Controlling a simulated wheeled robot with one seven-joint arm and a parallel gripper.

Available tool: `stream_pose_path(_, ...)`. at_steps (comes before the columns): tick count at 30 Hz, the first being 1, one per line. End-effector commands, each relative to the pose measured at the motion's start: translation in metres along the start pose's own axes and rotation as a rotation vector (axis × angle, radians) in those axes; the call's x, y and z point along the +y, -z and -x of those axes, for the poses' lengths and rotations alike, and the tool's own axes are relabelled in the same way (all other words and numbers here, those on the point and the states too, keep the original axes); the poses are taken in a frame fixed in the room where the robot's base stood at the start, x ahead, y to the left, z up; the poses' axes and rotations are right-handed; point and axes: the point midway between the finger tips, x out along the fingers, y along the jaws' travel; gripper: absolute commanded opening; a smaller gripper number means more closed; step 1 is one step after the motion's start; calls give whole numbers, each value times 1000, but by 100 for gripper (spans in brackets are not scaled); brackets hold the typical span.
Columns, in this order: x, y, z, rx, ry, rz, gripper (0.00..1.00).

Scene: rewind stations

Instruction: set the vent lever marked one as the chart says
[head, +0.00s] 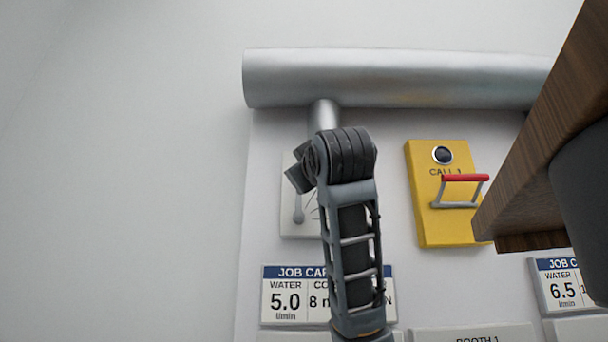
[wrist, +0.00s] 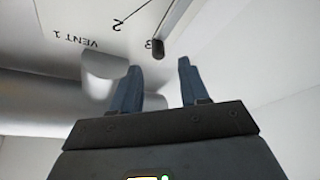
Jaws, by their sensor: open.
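The vent plate (head: 288,225) is a pale panel on the wall below the duct, partly hidden behind my arm in the head view. In the wrist view the plate appears upside down, with the label VENT 1 (wrist: 75,41) and marks 2 and 3. The lever's dark end (wrist: 158,49) is beside the 3 there. My gripper (wrist: 160,66) is open and empty, its fingertips apart just short of the lever end. No vent chart is readable.
A silver duct (head: 390,78) runs above the plate. A yellow call box (head: 425,215) with a red-topped handle (head: 465,178) is to the right. Job cards (head: 285,298) are below, one partly hidden by my arm. A brown wooden piece (head: 545,150) fills the right side.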

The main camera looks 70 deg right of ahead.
Motion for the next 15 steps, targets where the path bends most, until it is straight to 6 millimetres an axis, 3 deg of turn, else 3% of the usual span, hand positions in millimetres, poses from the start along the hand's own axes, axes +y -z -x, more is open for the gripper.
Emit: stream_pose_path(15,-7,-4,-3,0,12,-6,45)
